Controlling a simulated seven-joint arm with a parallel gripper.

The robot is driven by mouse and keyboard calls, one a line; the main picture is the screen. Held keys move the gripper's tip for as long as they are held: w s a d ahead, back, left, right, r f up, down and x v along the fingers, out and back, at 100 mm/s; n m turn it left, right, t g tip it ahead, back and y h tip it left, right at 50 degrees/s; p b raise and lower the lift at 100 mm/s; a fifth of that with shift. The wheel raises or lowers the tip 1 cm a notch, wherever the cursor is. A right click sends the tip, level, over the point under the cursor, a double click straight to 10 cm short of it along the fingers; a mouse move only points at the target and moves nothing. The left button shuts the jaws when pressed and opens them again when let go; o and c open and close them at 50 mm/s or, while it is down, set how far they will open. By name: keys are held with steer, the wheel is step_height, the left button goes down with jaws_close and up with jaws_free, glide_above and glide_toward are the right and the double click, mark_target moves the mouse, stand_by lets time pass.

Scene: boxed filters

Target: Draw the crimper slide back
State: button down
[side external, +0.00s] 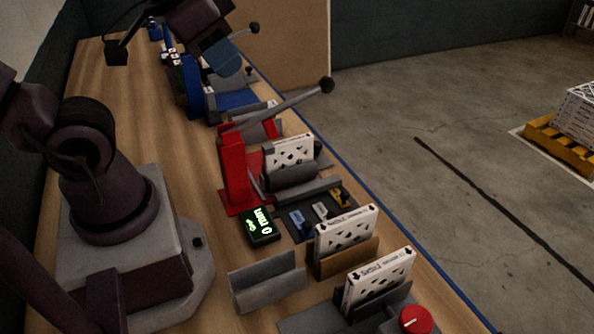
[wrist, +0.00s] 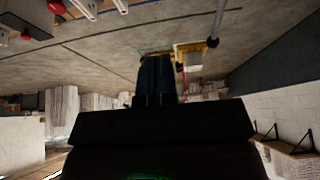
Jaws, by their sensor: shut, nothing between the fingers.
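My gripper (side external: 224,60) is raised at the top of the side view, near the blue machine. Its dark blue fingers also show in the wrist view (wrist: 157,75), closed together and with nothing between them. A blue machine (side external: 193,88) with a grey body and a black-knobbed lever stands at the far end of the bench, partly hidden by my gripper. A red press (side external: 234,168) stands nearer, with a long grey lever (side external: 285,103) ending in a black knob. I cannot tell which machine carries the crimper slide, and no slide shows clearly. My gripper looks apart from both machines.
Boxed filters stand in holders: one by the red press (side external: 290,151), others nearer (side external: 346,228) and (side external: 379,276). A small black display (side external: 261,227), a grey trough (side external: 267,281) and a red knob (side external: 415,319) are also on the bench (side external: 125,120). Bare wood lies along its left side.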

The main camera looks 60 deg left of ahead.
steer(key=c, duration=1.8)
jaws_free()
steer(key=shift+c, duration=0.2)
steer(key=o, duration=0.4)
steer(key=shift+w, duration=0.1)
steer(key=shift+c, duration=0.2)
steer(key=o, duration=0.6)
steer(key=w, duration=0.1)
steer(key=w+n, duration=0.1)
steer(key=a, duration=0.1)
steer(key=shift+w+r+n, duration=0.4)
steer(key=shift+o, duration=0.2)
steer(key=n+g, duration=0.6)
steer(key=n, duration=1.5)
glide_above(317, 143)
step_height(317, 143, down, 26)
steer(key=shift+f, duration=0.2)
step_height(317, 143, down, 7)
